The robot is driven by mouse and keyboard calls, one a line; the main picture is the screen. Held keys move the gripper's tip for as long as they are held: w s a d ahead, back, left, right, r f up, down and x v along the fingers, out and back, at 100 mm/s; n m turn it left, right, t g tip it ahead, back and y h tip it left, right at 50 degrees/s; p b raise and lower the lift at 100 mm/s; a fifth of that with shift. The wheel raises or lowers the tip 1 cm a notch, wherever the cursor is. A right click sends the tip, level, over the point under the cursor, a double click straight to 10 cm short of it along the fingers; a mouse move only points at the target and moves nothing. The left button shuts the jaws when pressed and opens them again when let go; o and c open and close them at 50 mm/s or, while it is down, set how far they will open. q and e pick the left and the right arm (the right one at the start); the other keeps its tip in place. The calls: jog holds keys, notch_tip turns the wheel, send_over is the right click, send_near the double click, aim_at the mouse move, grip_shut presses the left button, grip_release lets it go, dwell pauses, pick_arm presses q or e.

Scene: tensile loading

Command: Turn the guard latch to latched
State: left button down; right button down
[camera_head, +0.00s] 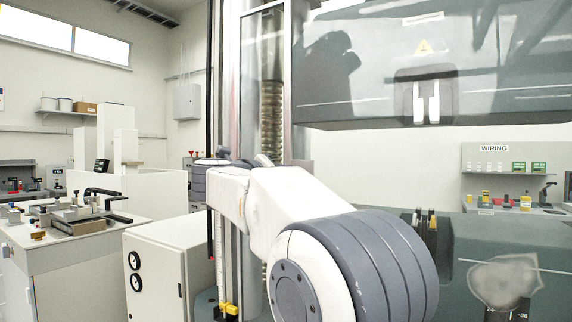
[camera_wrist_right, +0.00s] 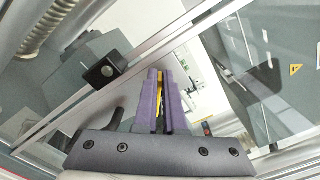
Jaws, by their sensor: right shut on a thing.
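In the right wrist view my right gripper (camera_wrist_right: 161,78) has its two purple-grey fingers closed on a narrow yellow piece (camera_wrist_right: 160,100), which looks like part of the guard latch. Most of that piece is hidden between the fingers, so its angle cannot be told. A black block (camera_wrist_right: 103,71) with a round feature sits on the metal guard frame (camera_wrist_right: 133,66), left of the fingertips. In the head view my right arm's large joint covers the lower middle, and I cannot make out the right gripper clearly. My left gripper is in neither view.
A white cabinet with gauges (camera_head: 155,275) and a bench with a fixture (camera_head: 80,215) are at left. A WIRING board (camera_head: 494,148) is behind right.

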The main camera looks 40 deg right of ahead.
jog(key=shift+w+f+n+p, duration=0.1)
jog(key=shift+f+n+p, duration=0.15)
jog(key=shift+n+p, duration=0.75)
jog(key=shift+w+f+n+p, duration=0.1)
jog(key=shift+f+n+p, duration=0.25)
jog(key=shift+n, duration=1.25)
jog(key=shift+w+f+n+p, duration=0.1)
jog(key=shift+f+n+p, duration=0.1)
jog(key=shift+n+p, duration=0.85)
jog(key=shift+f+n+b, duration=0.1)
jog(key=shift+n+b, duration=0.15)
jog(key=shift+b, duration=0.05)
jog(key=c, duration=1)
grip_release()
jog(key=shift+a, duration=0.1)
jog(key=b+v, duration=0.1)
jog(key=v, duration=0.9)
jog(key=shift+a+b, duration=0.2)
jog(key=shift+b, duration=0.15)
